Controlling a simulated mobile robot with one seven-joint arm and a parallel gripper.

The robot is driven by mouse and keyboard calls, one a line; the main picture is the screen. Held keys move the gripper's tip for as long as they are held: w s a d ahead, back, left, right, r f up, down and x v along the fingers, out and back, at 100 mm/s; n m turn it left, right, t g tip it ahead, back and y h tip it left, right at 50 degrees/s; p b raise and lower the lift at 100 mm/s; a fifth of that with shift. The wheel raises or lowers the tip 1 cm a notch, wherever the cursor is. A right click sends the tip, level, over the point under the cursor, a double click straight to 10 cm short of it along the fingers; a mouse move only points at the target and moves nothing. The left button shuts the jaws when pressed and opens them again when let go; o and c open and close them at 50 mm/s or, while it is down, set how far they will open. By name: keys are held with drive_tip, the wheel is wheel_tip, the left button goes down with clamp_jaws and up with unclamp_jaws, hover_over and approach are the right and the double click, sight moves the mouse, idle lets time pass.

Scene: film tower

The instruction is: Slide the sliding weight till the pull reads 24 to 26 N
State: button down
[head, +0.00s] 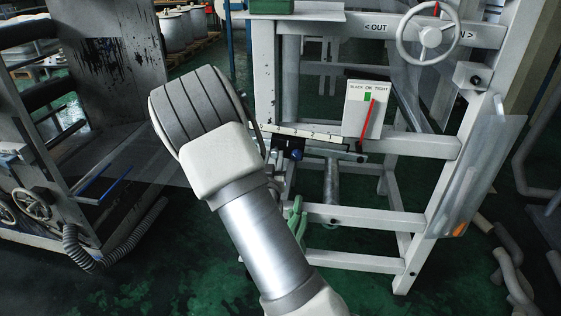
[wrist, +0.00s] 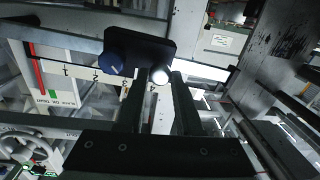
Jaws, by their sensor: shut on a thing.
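The sliding weight is a dark block with a blue knob (wrist: 116,65). In the wrist view it hangs at the numbered beam (wrist: 80,74), near the 3 and 4 marks. In the head view my arm hides the gripper; part of the weight (head: 296,154) shows under the beam (head: 300,134). The gauge (head: 357,103) reads SLACK, OK, TIGHT. Its red needle (head: 367,119) points just right of the green OK patch, toward TIGHT. No newton figure is legible.
A white frame (head: 350,217) carries the beam, with a handwheel (head: 428,34) marked OUT and IN at upper right. A clear sheet (head: 478,165) hangs at its right. A dark machine (head: 95,90) stands left. Green floor (head: 150,270) is open at lower left.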

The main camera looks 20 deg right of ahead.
drive_tip(key=a, duration=0.1)
drive_tip(key=w+a, duration=0.2)
drive_tip(key=shift+w+a+r, duration=0.2)
drive_tip(key=shift+a+r, duration=0.05)
drive_tip(key=shift+a, duration=0.05)
drive_tip(key=c, duration=0.6)
unclamp_jaws()
drive_tip(key=shift+s, duration=0.15)
drive_tip(key=shift+p+v, duration=2.75)
drive_tip(key=shift+v, duration=5.85)
